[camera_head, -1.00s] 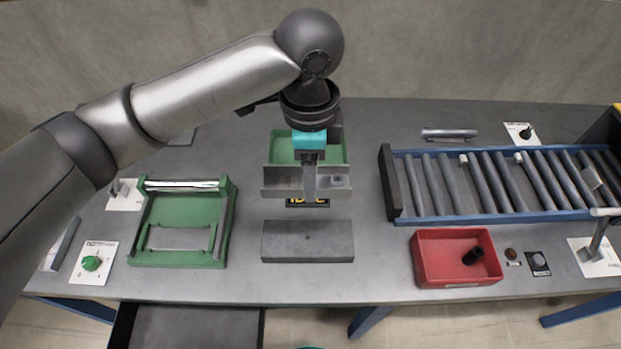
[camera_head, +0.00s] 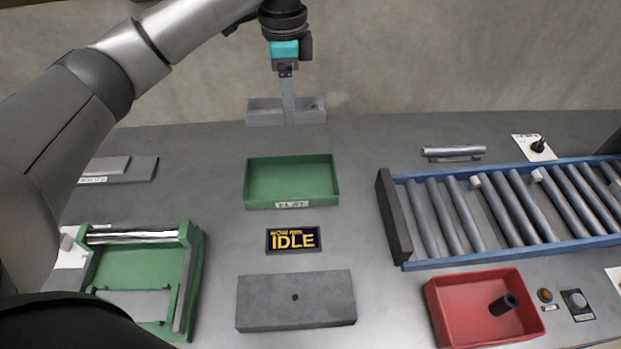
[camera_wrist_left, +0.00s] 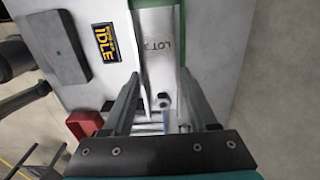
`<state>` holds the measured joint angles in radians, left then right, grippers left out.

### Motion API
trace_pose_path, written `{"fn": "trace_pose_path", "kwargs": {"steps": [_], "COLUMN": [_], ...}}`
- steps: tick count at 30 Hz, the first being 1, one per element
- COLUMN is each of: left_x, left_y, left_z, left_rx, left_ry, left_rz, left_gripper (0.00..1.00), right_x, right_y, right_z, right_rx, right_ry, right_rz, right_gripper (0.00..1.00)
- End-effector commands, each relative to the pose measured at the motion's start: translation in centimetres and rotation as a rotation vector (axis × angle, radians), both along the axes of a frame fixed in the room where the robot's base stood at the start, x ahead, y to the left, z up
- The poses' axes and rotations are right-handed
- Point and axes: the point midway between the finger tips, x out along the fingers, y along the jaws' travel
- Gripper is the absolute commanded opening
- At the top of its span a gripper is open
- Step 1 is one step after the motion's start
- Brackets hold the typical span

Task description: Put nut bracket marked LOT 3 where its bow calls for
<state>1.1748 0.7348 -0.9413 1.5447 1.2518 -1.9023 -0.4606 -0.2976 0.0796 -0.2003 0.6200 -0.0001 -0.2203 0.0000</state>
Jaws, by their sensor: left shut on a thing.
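My left gripper (camera_head: 287,72) is shut on a grey metal bracket (camera_head: 264,112) and holds it in the air near the table's back edge, beyond the green tray. In the left wrist view the bracket (camera_wrist_left: 165,45) sits at the fingers (camera_wrist_left: 160,80) and bears the letters LOT; the number is hard to read. A small round feature shows at its end. The green tray (camera_head: 292,160) stands mid-table with a label that seems to read FLAT. A display (camera_head: 293,239) before it reads IDLE. A grey block (camera_head: 296,317) with a small hole lies in front. My right gripper is out of view.
A green fixture (camera_head: 188,290) with a shiny roller stands at the left. A grey plate (camera_head: 140,168) lies at the back left. A blue-framed roller conveyor (camera_head: 425,264) fills the right. A red bin (camera_head: 437,310) holds a dark cylinder (camera_head: 502,305). The tray looks empty.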

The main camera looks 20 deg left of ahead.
Motion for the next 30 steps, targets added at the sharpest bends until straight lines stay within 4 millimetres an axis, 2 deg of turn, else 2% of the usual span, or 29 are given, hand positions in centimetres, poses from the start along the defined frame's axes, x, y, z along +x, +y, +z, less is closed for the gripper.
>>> {"fn": "trace_pose_path", "kwargs": {"steps": [5,12,15,18,23,30], "left_x": [-0.1,-0.1,-0.1,-0.1,0.0,-0.1], "left_y": [0.2,0.2,0.2,0.2,0.1,0.1], "left_z": [-3.7,-10.2,-12.2,-13.5,-14.6,-18.8], "left_rx": [0.002,0.001,0.001,0.001,0.001,0.001], "left_ry": [0.005,0.004,0.004,0.002,0.000,0.003], "left_rz": [0.003,0.003,0.002,0.002,0.001,0.002], "left_gripper": [0.00,0.00,0.00,0.00,0.00,0.00], "right_x": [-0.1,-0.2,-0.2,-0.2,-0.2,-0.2], "right_y": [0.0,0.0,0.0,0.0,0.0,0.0], "right_z": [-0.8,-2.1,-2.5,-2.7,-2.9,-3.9], "right_rx": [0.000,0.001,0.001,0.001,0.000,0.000], "right_ry": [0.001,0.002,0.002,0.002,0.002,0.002], "right_rz": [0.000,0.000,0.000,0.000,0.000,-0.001], "right_gripper": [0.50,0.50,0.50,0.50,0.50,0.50]}}
